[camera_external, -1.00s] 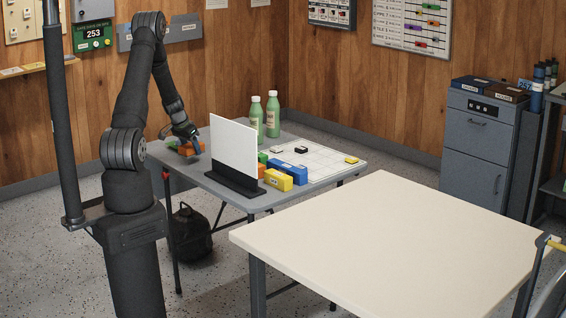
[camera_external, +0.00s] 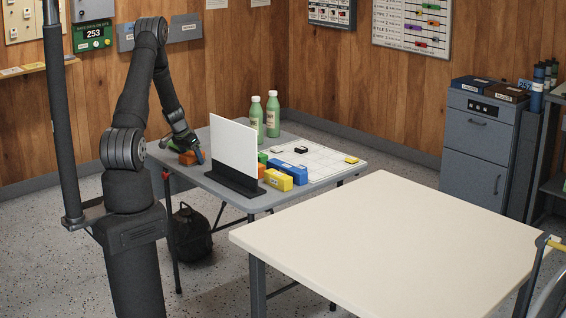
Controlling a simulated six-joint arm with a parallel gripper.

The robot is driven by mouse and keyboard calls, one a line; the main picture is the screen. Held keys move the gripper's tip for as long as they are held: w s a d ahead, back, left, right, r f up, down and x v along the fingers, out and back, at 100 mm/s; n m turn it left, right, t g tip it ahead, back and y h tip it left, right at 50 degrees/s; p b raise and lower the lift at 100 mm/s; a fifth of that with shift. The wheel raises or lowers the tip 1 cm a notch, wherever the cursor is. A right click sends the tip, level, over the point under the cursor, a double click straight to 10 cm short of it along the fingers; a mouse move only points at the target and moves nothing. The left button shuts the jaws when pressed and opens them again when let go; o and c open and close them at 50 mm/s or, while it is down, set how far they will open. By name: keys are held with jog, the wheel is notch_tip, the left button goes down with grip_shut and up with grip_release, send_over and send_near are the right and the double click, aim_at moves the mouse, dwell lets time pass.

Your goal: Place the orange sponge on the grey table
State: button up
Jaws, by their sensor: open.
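The orange sponge (camera_external: 187,158) appears as a small orange block at the left end of the grey table (camera_external: 214,187), beside the white upright panel. My gripper (camera_external: 190,153) is open and low over that end, right at the orange block, with a blue fingertip on its right side. The fingers partly cover the block. I cannot tell whether they touch it.
A white panel (camera_external: 234,149) on a dark foot stands just right of my gripper. Beyond it are yellow (camera_external: 279,180) and blue blocks, a white grid board (camera_external: 322,160) and two green bottles (camera_external: 273,115). The cream table (camera_external: 400,235) in front is bare.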

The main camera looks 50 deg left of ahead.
jog(key=v, duration=1.2)
jog(key=shift+r, duration=0.2)
jog(key=x, duration=1.2)
jog(key=shift+f, duration=0.35)
jog(key=shift+r, duration=1.3)
